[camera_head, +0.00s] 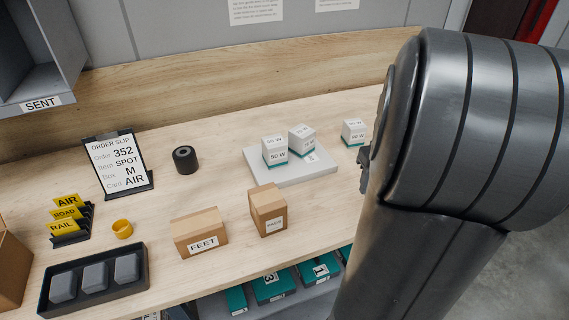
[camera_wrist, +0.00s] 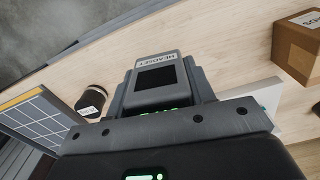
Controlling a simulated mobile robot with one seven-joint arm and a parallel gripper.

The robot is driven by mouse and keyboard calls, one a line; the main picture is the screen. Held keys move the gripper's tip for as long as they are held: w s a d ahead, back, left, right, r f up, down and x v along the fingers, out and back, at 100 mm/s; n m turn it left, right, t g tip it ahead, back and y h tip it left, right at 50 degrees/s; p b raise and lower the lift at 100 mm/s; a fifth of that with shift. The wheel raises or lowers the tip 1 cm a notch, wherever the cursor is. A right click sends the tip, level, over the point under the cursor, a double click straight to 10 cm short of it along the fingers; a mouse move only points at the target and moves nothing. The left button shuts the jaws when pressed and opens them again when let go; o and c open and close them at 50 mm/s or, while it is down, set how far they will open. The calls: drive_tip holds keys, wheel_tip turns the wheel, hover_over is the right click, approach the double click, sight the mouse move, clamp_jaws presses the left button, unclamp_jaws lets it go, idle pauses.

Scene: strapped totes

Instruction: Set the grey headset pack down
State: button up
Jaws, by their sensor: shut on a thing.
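The grey headset pack (camera_wrist: 170,65), with a dark square face and a HEADSET label, sits between the fingers of my gripper (camera_wrist: 162,98) in the wrist view. My gripper is shut on it. Wooden tabletop shows beyond the pack; I cannot tell whether the pack touches it. In the head view my arm covers the right side and hides the pack; only a small dark part of the hand shows at the arm's left edge.
A pale grey platform (camera_head: 293,171) bears white cubes; another white cube (camera_head: 353,132) stands right of it. Cardboard boxes (camera_head: 200,233) (camera_head: 268,211), a black roll (camera_head: 185,159), an order slip stand (camera_head: 122,165) and a black tray (camera_head: 60,308) are also on the table. Bare wood lies between them.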

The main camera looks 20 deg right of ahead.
wheel_tip(320, 180, up, 5)
drive_tip(key=shift+f, duration=0.1)
drive_tip(key=w+a+r, duration=0.1)
drive_tip(key=w+a, duration=0.3)
drive_tip(key=w, duration=0.5)
drive_tip(key=w+a+r+n, duration=0.1)
drive_tip(key=w+a, duration=0.4)
drive_tip(key=w, duration=0.5)
drive_tip(key=w+a, duration=0.4)
drive_tip(key=w, duration=0.5)
drive_tip(key=w+a+f, duration=0.1)
drive_tip(key=w+a, duration=0.5)
drive_tip(key=a, duration=0.3)
drive_tip(key=w+a+f, duration=0.1)
drive_tip(key=w+a, duration=0.4)
drive_tip(key=a, duration=0.4)
drive_tip(key=f, duration=0.9)
drive_tip(key=shift+w+a+f, duration=0.1)
drive_tip(key=shift+w+f, duration=0.1)
drive_tip(key=shift+f, duration=3.05)
drive_tip(key=shift+f, duration=0.15)
